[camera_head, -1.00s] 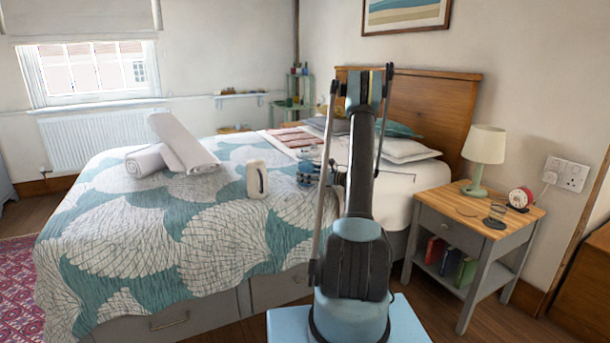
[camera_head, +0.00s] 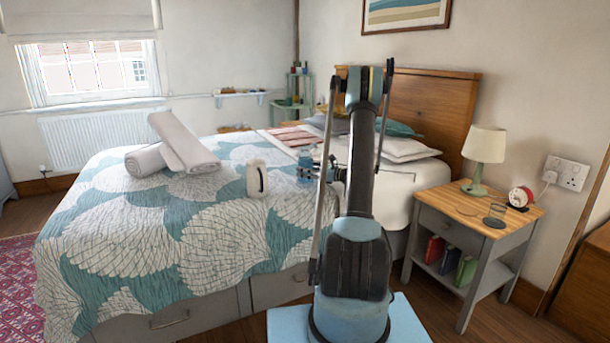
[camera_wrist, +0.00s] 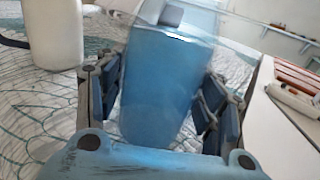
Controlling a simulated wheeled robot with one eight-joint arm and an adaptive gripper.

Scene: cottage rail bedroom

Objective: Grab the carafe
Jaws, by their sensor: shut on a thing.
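The carafe (camera_wrist: 160,75) is a see-through blue vessel. In the wrist view it stands between the two finger pads of my gripper (camera_wrist: 162,100), which touch its sides. My gripper is shut on it. The carafe's top runs out of the wrist view. In the head view my gripper (camera_head: 312,172) is small, over the far right part of the bed, partly behind my arm.
A white jug with a dark handle (camera_head: 257,179) stands on the bed (camera_head: 150,245), left of my gripper; it also shows in the wrist view (camera_wrist: 55,35). Rolled white towels (camera_head: 183,142) lie further left. A nightstand (camera_head: 470,222) with a lamp (camera_head: 484,150) stands right.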

